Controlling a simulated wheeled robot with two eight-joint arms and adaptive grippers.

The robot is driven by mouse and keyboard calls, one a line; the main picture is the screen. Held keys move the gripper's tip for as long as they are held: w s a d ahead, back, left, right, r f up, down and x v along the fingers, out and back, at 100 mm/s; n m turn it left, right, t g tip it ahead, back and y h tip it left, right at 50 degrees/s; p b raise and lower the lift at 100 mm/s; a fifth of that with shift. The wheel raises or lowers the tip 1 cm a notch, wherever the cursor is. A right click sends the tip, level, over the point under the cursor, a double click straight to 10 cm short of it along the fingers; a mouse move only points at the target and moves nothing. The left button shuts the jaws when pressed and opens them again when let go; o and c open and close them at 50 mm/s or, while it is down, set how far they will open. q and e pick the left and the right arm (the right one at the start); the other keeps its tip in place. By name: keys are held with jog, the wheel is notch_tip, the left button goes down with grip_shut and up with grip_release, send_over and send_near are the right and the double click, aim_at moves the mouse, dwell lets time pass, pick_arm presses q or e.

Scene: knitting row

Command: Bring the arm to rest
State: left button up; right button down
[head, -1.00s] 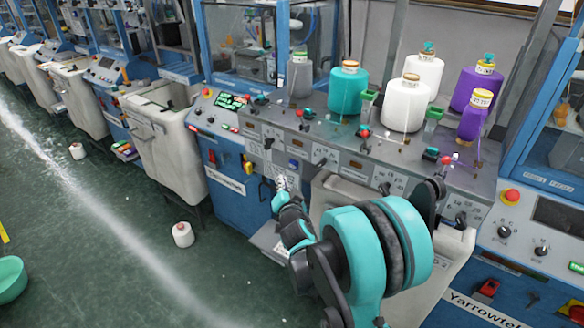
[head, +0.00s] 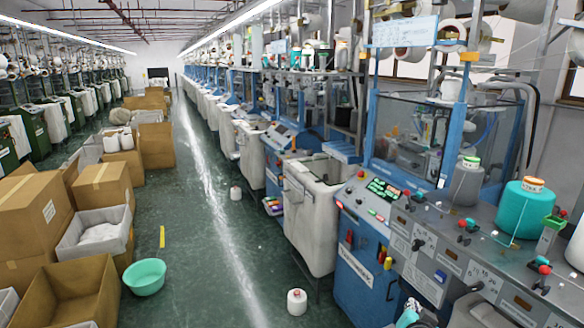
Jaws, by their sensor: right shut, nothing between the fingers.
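Only a small part of my right gripper (head: 411,305) shows, at the bottom edge of the head view. It is in front of the grey control panel of the blue knitting machine (head: 357,262). It is shut with nothing in it, and the rest of my right arm is below the picture. My left gripper is not in view.
A grey cone (head: 466,186) and a teal cone (head: 524,209) stand on the machine's shelf. A white cone (head: 297,301) stands on the floor near a white bin (head: 312,222). A green basin (head: 144,276) and cardboard boxes (head: 103,186) line the left.

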jog(key=s+a+f+n+g+y, duration=0.2)
jog(key=s+a+n, duration=0.2)
jog(key=s+a, duration=0.3)
jog(key=s+a+f+n+g+y, duration=0.2)
jog(key=s+a, duration=0.5)
jog(key=s, duration=0.6)
jog(key=n+g, duration=0.1)
jog(key=n, duration=0.1)
jog(key=shift+s+a+f+n+g+y, duration=0.15)
jog(key=shift+s+f+n+g+y, duration=0.15)
jog(key=shift+n+y, duration=0.1)
